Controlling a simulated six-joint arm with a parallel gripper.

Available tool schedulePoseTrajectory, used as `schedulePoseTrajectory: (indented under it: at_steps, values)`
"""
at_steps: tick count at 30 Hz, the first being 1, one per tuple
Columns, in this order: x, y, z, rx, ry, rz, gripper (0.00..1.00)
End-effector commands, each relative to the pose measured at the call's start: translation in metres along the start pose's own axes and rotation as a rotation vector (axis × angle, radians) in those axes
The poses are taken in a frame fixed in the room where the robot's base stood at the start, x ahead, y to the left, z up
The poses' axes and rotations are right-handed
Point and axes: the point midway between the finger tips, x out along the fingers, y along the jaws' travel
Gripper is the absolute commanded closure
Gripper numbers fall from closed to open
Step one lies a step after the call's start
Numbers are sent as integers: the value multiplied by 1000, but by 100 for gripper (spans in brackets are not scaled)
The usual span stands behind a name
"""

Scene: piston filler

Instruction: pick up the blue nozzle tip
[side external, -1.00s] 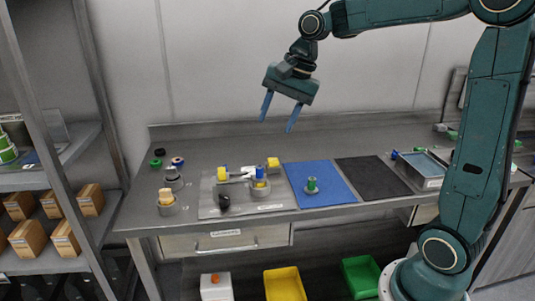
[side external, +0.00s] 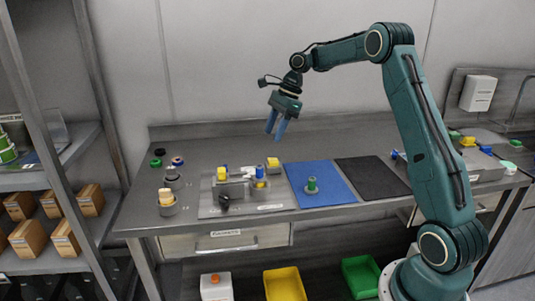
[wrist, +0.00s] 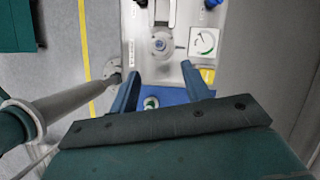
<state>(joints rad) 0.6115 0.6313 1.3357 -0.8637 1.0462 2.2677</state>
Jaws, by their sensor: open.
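I cannot tell for certain which piece is the blue nozzle tip. A small blue-topped piece (side external: 260,172) stands upright at the right of the grey fixture plate. A green cylinder with a bluish top (side external: 311,185) stands in a grey ring on the blue mat (side external: 328,194). My gripper (side external: 275,134) is open and empty, high above the bench behind these pieces. In the wrist view my open fingers (wrist: 160,72) point at the plate and mat, with a small green-and-white round piece (wrist: 152,102) between them. Dark blue pieces (wrist: 212,3) show at the top edge.
A black mat (side external: 372,178) lies right of the blue mat. The fixture plate (side external: 270,208) carries a grey block and yellow parts. The back of the bench is clear.

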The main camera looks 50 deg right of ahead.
Motion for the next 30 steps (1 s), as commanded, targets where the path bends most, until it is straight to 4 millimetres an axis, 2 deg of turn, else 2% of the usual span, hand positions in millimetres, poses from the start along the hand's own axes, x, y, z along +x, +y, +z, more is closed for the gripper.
schedulePoseTrajectory:
  at_steps: [6,11,24,30]
  values:
    - [2,0,0,3,-1,0,53]
    - [12,0,0,3,-2,1,53]
    - [73,0,0,0,-1,3,53]
    - [85,0,0,0,-1,0,53]
